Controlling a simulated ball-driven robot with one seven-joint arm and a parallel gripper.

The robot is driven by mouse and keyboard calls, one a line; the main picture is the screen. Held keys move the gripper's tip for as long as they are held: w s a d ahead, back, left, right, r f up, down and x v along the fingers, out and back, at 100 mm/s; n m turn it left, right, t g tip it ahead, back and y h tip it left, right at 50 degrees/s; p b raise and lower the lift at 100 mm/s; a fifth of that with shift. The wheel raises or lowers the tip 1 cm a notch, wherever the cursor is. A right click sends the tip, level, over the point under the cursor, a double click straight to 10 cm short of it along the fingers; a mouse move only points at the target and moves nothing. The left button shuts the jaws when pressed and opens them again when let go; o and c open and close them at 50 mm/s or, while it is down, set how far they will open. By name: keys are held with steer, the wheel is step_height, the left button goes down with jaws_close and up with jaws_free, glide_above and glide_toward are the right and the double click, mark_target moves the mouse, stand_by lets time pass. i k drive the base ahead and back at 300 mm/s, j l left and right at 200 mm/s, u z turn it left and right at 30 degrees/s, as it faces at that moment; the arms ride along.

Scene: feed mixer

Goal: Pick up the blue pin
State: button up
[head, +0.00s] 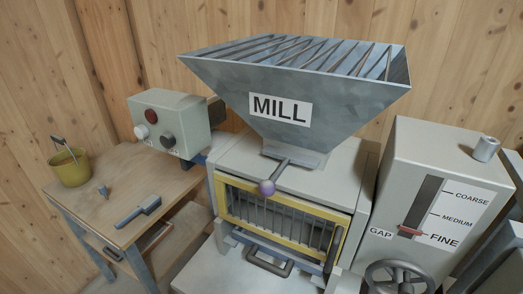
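A small blue-grey piece (102,190), which looks like the blue pin, lies on the wooden table (170,187) at the left. It is too small to make out its shape well. A larger grey-blue tool with a dark handle (140,210) lies nearer the table's front edge, apart from the small piece. My gripper is not in view.
A yellow bucket (70,168) stands on the table's left. A control box (168,122) with several knobs is behind the table. A gap-setting cabinet (415,170) stands right.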

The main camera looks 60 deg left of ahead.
mark_target(102, 188)
steer(key=u, duration=2.6)
